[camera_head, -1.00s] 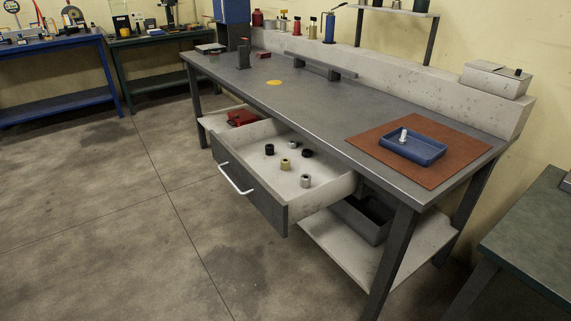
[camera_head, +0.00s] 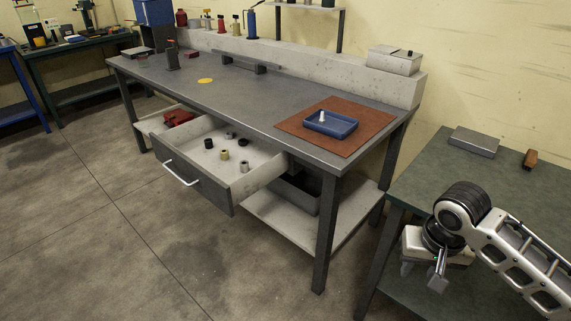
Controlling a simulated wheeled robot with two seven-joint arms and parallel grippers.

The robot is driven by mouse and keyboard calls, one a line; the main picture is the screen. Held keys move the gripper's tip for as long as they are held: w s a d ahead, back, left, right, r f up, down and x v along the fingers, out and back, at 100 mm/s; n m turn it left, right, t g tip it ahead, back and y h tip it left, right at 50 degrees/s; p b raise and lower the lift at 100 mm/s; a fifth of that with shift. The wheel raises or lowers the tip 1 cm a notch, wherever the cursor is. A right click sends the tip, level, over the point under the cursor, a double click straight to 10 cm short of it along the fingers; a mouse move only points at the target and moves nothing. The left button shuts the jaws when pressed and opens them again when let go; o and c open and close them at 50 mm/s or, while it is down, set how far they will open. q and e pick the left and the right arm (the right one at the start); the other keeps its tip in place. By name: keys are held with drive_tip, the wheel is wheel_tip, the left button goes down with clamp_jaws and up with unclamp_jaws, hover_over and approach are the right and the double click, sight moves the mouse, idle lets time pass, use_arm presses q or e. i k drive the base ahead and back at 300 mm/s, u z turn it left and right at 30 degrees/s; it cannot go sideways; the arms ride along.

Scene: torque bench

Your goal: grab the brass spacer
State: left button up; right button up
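The brass spacer (camera_head: 224,155) is a small tan-gold ring standing in the pulled-out drawer (camera_head: 240,185) of the grey workbench. A silver ring (camera_head: 244,166) stands to its right and a black ring (camera_head: 208,143) to its upper left. More small rings lie behind, partly in the bench's shade. My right gripper (camera_head: 422,273) is at the lower right, in front of the green table and well away from the drawer. It is small and seen at an angle, so its opening is unclear. No object shows in it. My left gripper is out of view.
The workbench (camera_head: 230,95) carries a blue tray (camera_head: 331,124) with a white piece on a brown mat (camera_head: 372,128). A green table (camera_head: 405,180) stands at right, holding a grey box (camera_head: 474,142). Open floor (camera_head: 130,245) lies before the drawer.

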sight(224, 155)
drive_tip(key=z, duration=0.55)
drive_tip(key=k, duration=0.75)
drive_tip(key=u, duration=0.15)
drive_tip(key=i, duration=2.25)
drive_tip(key=u, duration=1.85)
drive_tip(key=i, duration=0.7)
drive_tip(key=u, duration=0.45)
